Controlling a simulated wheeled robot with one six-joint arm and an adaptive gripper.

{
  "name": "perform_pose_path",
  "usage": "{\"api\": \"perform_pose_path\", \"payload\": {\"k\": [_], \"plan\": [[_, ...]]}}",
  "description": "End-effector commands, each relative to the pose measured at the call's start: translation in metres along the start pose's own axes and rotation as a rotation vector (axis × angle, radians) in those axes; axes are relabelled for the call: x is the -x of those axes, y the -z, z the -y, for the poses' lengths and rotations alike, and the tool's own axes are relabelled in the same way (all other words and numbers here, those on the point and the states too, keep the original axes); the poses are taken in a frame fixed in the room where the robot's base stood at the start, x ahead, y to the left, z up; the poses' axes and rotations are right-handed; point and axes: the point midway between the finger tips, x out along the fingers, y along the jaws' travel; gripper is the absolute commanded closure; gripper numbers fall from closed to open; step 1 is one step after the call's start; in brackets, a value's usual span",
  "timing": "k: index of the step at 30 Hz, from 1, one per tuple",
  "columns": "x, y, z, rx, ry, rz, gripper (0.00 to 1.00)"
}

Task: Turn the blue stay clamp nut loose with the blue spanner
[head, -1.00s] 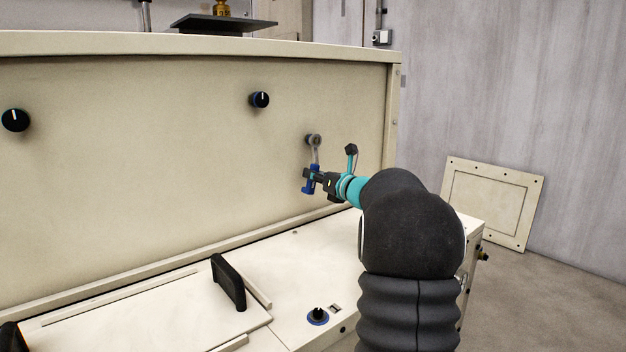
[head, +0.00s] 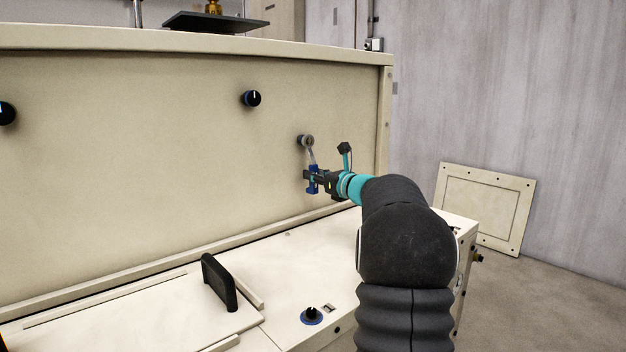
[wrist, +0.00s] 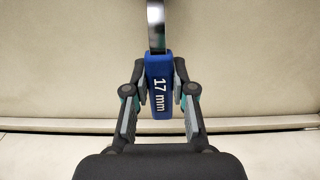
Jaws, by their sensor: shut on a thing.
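The blue spanner (head: 313,178) has a blue handle and a grey metal shank. In the wrist view the handle (wrist: 159,88) reads "17 mm" and sits between the fingers of my gripper (wrist: 159,95), which is shut on it. My gripper shows in the head view (head: 314,178) in front of the cream panel. The shank runs up from the handle to a round grey fitting (head: 305,141) on the panel, where the spanner's head meets it. The nut itself cannot be made out, and I cannot tell how the head sits on it.
Black knobs (head: 251,98) stand out from the cream panel (head: 160,150) on the left. A black handle (head: 218,282) and a blue-ringed knob (head: 311,316) stand on the ledge below. A bolted plate (head: 484,207) leans on the wall at right.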

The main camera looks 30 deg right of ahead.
Motion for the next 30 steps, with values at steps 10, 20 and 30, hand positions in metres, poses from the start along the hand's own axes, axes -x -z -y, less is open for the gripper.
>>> {"api": "perform_pose_path", "payload": {"k": [10,20,30], "plan": [[-0.001,-0.003,0.004,0.047,0.001,0.007,1.0],[-0.001,-0.007,0.023,0.257,0.001,0.008,1.0],[-0.001,-0.008,0.026,0.3,-0.001,0.006,1.0]]}}
